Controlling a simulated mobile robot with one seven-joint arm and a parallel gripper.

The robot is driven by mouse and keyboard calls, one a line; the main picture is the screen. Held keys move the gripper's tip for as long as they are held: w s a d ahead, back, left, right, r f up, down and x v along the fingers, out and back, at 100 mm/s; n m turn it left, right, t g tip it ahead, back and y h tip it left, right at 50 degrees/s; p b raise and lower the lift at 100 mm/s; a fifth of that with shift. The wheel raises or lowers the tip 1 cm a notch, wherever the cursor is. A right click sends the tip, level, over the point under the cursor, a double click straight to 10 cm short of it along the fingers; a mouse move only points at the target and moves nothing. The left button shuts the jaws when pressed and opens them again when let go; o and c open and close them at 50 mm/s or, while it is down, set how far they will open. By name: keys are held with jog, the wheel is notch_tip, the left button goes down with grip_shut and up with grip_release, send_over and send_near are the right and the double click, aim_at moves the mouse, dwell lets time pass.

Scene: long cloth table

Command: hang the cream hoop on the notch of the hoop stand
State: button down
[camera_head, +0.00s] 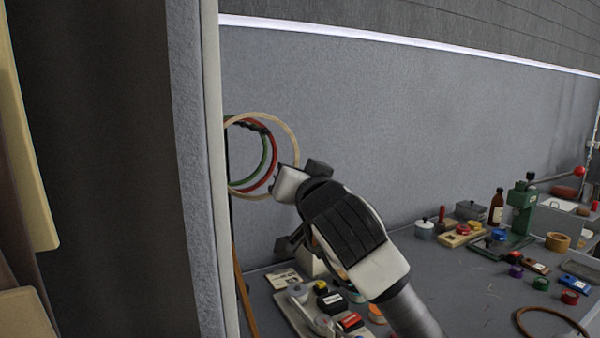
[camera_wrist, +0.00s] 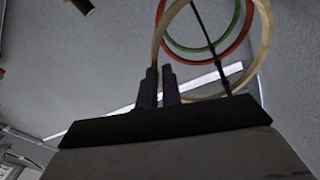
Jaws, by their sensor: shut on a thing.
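The cream hoop (camera_head: 290,127) is a thin pale ring held upright against the grey wall; it also shows large in the wrist view (camera_wrist: 267,30). My gripper (camera_head: 281,184) is shut on the hoop's lower right rim, and its two fingers (camera_wrist: 160,84) pinch it in the wrist view. The hoop stand shows as a thin dark rod (camera_wrist: 212,45) with a red hoop (camera_wrist: 238,40) and a green hoop (camera_wrist: 232,28) on it. The cream hoop overlaps these in both views; I cannot tell whether it touches the notch, which is not clearly visible.
A pale-edged upright panel (camera_head: 212,200) blocks the left and hides part of the stand. Tins, boxes and a green press (camera_head: 522,205) crowd the table's right. A tray of small items (camera_head: 300,310) lies below my arm. A brown hoop (camera_head: 520,320) lies at front right.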

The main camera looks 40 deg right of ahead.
jog(key=shift+w+d+f, duration=0.15)
jog(key=shift+w, duration=0.45)
jog(key=shift+w+d+f, duration=0.1)
jog(key=shift+w+f, duration=0.05)
jog(key=shift+w, duration=0.4)
jog(key=shift+w+d+f+b, duration=0.15)
jog(key=shift+w+b, duration=0.25)
jog(key=shift+b, duration=0.4)
jog(key=c, duration=1.5)
grip_release()
jog(key=b+v, duration=0.3)
jog(key=v, duration=1)
jog(key=shift+s, duration=0.35)
